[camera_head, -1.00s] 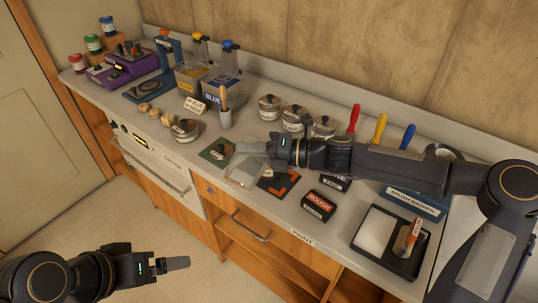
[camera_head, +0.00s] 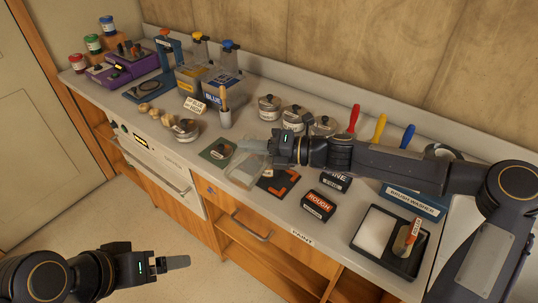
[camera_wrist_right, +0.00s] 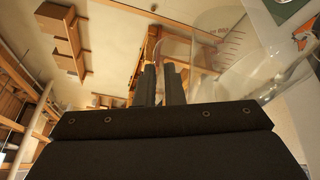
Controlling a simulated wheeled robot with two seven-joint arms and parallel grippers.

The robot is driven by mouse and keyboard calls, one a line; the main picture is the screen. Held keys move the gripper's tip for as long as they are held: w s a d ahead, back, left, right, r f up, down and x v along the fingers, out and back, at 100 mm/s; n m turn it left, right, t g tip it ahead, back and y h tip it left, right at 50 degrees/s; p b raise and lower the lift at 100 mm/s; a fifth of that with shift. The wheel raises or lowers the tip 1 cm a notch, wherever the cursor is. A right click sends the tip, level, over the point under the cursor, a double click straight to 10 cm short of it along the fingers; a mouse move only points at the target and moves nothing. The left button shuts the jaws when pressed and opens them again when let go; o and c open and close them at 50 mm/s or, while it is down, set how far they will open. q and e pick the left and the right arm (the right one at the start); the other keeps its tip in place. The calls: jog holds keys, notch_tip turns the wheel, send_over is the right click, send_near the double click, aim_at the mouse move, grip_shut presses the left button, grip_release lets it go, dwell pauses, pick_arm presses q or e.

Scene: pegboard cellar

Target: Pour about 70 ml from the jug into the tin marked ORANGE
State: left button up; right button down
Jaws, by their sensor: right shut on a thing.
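My right gripper (camera_head: 254,147) is shut on the clear jug (camera_head: 245,172) and holds it over the front of the worktop. The jug looks tilted. In the right wrist view the jug (camera_wrist_right: 235,45) shows measuring marks at the right of the fingers (camera_wrist_right: 162,86); its liquid level is unclear. A small open tin (camera_head: 219,149) stands on a green mat just left of the jug. Several lidded tins, one of them here (camera_head: 269,107), stand behind. I cannot read ORANGE on any tin. My left gripper (camera_head: 176,262) is empty, low in front of the cabinet; its finger gap is not clear.
A dark mat (camera_head: 277,187) with orange corner marks lies right of the jug. A ROUGH box (camera_head: 318,205), a paint tray (camera_head: 378,258) and a brush washer box (camera_head: 414,203) are farther right. A cup with a brush (camera_head: 225,118) stands behind the green mat.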

aim_at(240, 177)
jog(key=shift+w+d+r, duration=0.1)
jog(key=shift+w+r, duration=0.1)
dwell(0.5)
jog(key=shift+n+h, duration=0.4)
jog(key=shift+n, duration=0.4)
jog(key=s+f+b, duration=0.1)
jog(key=s+a+f+b, duration=0.1)
jog(key=f, duration=0.1)
jog(key=shift+a+f, duration=0.1)
jog(key=shift+s+a+f+n+h+b, duration=0.1)
jog(key=shift+s+a+n+h+b, duration=0.3)
jog(key=shift+s+n, duration=0.35)
jog(key=shift+a+n+t, duration=0.2)
jog(key=shift+n+t, duration=0.1)
jog(key=shift+n, duration=0.05)
jog(key=shift+s+a+f+n+b, duration=0.15)
jog(key=shift+s+f+n+b, duration=0.4)
jog(key=shift+b, duration=0.55)
jog(key=shift+a+f+h, duration=0.1)
jog(key=shift+a+h, duration=0.1)
jog(key=shift+h, duration=0.1)
jog(key=shift+d, duration=0.1)
